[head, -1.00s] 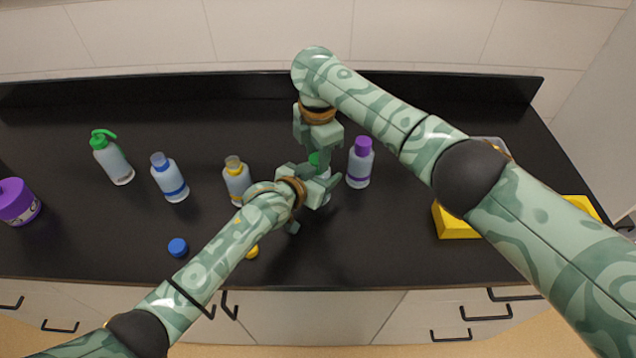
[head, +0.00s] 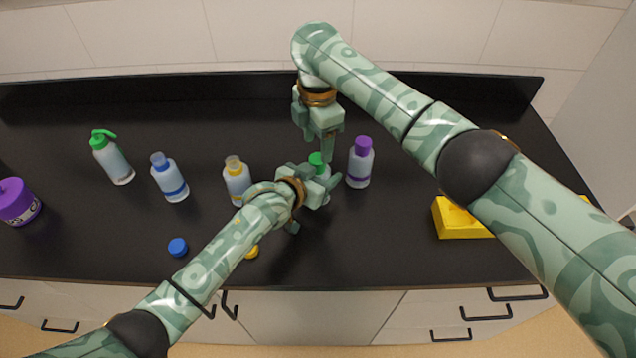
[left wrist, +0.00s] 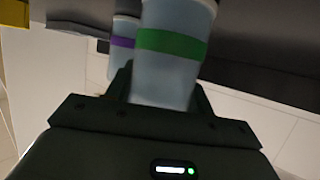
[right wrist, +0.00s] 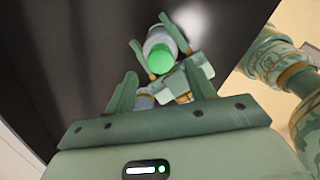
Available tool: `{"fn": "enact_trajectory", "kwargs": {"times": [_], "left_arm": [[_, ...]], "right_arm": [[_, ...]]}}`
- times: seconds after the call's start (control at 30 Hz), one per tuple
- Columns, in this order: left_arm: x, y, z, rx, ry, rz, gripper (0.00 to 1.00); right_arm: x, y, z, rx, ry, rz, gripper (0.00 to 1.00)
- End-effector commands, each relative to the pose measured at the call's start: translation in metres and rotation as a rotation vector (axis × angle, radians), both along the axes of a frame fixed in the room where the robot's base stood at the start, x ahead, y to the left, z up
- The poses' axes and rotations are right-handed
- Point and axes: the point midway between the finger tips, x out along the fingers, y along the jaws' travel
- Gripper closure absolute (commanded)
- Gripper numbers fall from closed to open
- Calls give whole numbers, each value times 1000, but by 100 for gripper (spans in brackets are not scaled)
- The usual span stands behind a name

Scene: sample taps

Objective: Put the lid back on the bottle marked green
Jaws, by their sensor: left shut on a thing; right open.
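The bottle marked green (left wrist: 168,75) has a green band in the left wrist view and stands between my left fingers. My left gripper (head: 322,190) is shut on it. The green lid (head: 317,159) shows at the top of this bottle in the head view. In the right wrist view the green lid (right wrist: 161,59) appears round and centred over the bottle mouth; whether it is screwed tight cannot be told. My right gripper (head: 327,150) is open, above and behind the lid, apart from it. Its fingers also show in the right wrist view (right wrist: 163,88), empty.
A purple-lidded bottle (head: 360,165) stands close to the right. Bottles with yellow (head: 237,182) and blue (head: 170,182) bands stand left, beside a green pump bottle (head: 113,162). A blue lid (head: 178,247) and yellow lid (head: 252,251) lie in front. A yellow object (head: 458,220) is right.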

Motion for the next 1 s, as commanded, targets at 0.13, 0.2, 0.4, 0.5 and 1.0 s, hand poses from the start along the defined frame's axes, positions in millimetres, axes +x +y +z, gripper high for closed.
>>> {"fn": "enact_trajectory", "kwargs": {"times": [0.13,0.2,0.4,0.5,1.0], "left_arm": [[0,0,0,-1,-1,0,100],[0,0,0,-1,-1,0,100],[0,0,0,-1,-1,0,100],[0,0,0,-1,-1,0,100],[0,0,0,-1,-1,0,100]], "right_arm": [[0,0,6,0,1,1,45],[0,0,6,0,1,1,45],[0,0,10,0,0,23,47],[1,0,27,1,-3,146,47],[0,0,37,0,2,280,47]]}}
